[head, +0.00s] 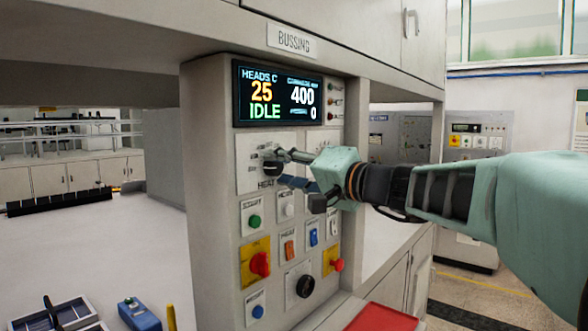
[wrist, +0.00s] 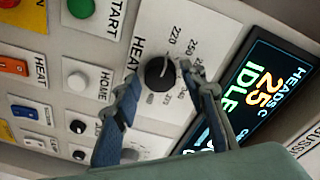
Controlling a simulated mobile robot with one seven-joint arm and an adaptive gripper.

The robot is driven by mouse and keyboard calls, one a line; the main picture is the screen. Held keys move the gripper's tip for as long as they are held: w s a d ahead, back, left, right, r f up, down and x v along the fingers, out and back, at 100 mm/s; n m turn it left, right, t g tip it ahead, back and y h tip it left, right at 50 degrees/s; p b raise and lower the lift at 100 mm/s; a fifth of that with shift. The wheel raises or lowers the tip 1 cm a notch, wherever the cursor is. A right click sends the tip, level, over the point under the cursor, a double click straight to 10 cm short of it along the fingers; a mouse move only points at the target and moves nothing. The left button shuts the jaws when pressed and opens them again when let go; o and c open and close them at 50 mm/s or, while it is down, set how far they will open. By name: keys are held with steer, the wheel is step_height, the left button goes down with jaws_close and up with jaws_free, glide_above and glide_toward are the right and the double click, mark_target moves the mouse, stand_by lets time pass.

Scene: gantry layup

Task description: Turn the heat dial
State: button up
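The heat dial (wrist: 157,73) is a round black knob on a white plate marked HEAT, with a printed number scale around it. In the head view the dial (head: 272,168) is partly covered by my gripper. My gripper (wrist: 160,70) is open, with one blue-grey finger on each side of the dial in the wrist view. I cannot tell whether either finger touches the knob. In the head view my gripper (head: 285,168) reaches in from the right, close in front of the HEAT plate.
The display (head: 278,95) above the dial reads 25, IDLE, 400 and 0. Below are a green START button (head: 254,220), a white HOME button (head: 288,210), rocker switches, a red emergency button (head: 260,263) and another black knob (head: 305,286). A second red button (head: 337,265) sticks out.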

steer(key=c, duration=0.8)
steer(key=shift+m, duration=0.4)
steer(key=m, duration=0.2)
steer(key=shift+r+m+g, duration=0.15)
steer(key=shift+m+g, duration=0.15)
steer(key=shift+m, duration=0.1)
steer(key=m+p, duration=0.1)
steer(key=m, duration=0.2)
steer(key=shift+r, duration=0.1)
steer(key=m+p, duration=0.1)
steer(key=m, duration=0.2)
steer(key=m+g+p, duration=0.1)
steer(key=m+p, duration=0.1)
steer(key=m, duration=0.1)
steer(key=shift+w+r, duration=0.1)
steer(key=shift+r, duration=0.1)
steer(key=shift+d+f+m+g+p, duration=0.1)
steer(key=shift+m+g+p, duration=0.3)
steer(key=shift+m+p, duration=1.3)
steer(key=shift+m, duration=0.3)
